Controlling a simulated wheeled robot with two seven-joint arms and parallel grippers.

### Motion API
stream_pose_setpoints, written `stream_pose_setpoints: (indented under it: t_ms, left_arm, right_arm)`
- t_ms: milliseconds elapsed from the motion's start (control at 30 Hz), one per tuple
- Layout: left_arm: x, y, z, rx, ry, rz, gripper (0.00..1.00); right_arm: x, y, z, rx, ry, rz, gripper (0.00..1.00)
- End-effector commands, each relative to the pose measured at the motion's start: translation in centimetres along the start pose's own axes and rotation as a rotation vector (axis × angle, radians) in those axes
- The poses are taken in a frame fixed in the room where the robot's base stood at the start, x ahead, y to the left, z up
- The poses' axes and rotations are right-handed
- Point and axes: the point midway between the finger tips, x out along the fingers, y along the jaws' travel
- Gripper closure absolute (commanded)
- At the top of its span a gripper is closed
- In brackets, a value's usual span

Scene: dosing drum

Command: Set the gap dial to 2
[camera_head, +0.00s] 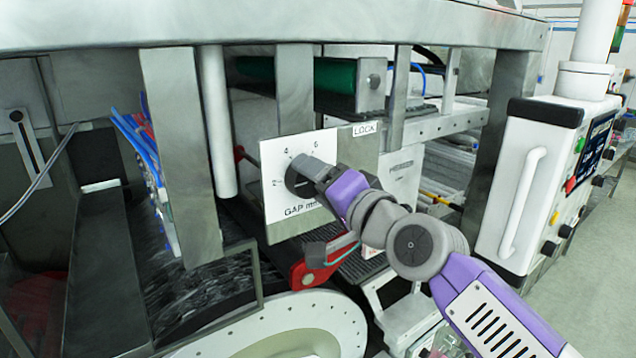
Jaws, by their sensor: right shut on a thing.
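The gap dial (296,182) is a dark round knob on a white plate marked "GAP" (275,199), in the middle of the head view. The marks 2, 4 and 6 show around its left and upper sides. My right gripper (308,173) reaches in from the lower right and is shut on the dial. The gripper and wrist cover the dial's right side, so I cannot tell which mark its pointer is at. My left gripper is not in view.
A plate marked "LOCK" (364,129) is just right of the dial plate. A red lever (318,266) sits below my wrist. Metal posts (180,150) stand to the left, and a white control box (530,180) with a handle stands to the right.

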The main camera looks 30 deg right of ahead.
Motion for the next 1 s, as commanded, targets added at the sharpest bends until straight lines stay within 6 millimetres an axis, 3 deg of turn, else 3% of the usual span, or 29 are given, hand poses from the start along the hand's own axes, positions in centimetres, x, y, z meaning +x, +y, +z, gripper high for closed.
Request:
stream_pose_setpoints:
  t_ms: [133,167,300,667,1000]
  left_arm:
    - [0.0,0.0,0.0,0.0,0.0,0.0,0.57]
    - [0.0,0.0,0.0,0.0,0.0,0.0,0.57]
    - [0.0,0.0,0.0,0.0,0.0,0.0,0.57]
    - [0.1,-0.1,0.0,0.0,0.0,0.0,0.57]
    - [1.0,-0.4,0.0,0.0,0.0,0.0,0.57]
  right_arm:
    - [0.0,-0.1,-0.1,-0.002,0.002,-0.002,0.61]
    - [0.0,-0.1,-0.1,-0.002,0.002,-0.002,0.28]
    - [0.0,-0.1,-0.1,-0.001,0.002,-0.002,0.06]
    - [-0.5,0.0,0.0,0.0,0.002,-0.002,0.06]
    - [-5.9,0.0,0.0,-0.001,0.004,-0.004,0.06]
